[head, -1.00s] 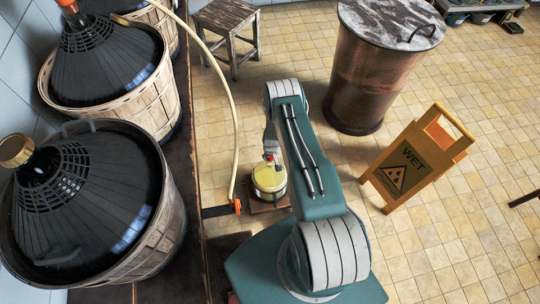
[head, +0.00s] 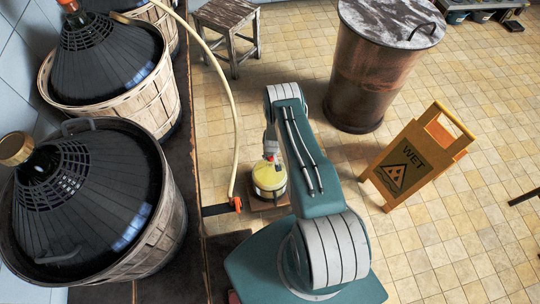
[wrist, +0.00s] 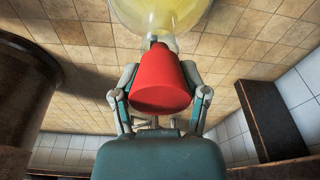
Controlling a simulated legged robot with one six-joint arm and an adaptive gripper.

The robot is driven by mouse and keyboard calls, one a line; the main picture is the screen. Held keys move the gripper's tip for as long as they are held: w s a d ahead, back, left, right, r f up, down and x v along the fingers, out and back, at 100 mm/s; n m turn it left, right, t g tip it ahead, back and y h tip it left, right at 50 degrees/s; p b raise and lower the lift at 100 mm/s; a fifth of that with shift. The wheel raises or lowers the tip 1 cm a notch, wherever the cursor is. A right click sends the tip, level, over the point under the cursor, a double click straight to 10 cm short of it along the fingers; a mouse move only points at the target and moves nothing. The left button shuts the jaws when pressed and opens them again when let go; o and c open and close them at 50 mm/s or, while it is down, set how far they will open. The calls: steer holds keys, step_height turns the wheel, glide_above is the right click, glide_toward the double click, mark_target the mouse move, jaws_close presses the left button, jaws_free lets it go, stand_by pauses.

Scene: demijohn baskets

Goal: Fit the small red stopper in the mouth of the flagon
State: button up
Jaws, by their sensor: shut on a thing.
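The small red stopper (wrist: 160,85) is held between the two fingers of my gripper (wrist: 160,72) in the wrist view, its narrow end toward the flagon. In the head view a bit of red stopper (head: 268,157) shows just under my gripper (head: 270,145). The flagon (head: 269,178), with yellow contents and a pale lower band, is directly below it, over a small board. In the wrist view the flagon (wrist: 160,14) is at the top edge, close to the stopper's narrow end. The stopper hides most of the mouth, so I cannot tell whether it is seated.
Large demijohns in baskets (head: 150,240) stand on the left. A hose (head: 232,110) hangs near the flagon's left side. A copper-coloured drum (head: 370,80), a yellow wet-floor sign (head: 415,160) and a wooden stool (head: 228,25) stand on the tiled floor. Floor between them is clear.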

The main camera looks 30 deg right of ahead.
steer(key=shift+f, duration=0.6)
stand_by(0.3)
steer(key=o, duration=1)
steer(key=r, duration=0.4)
steer(key=s+r, duration=0.1)
steer(key=r, duration=0.6)
steer(key=shift+s+a+r, duration=0.1)
steer(key=shift+s+r, duration=0.25)
steer(key=shift+r, duration=0.05)
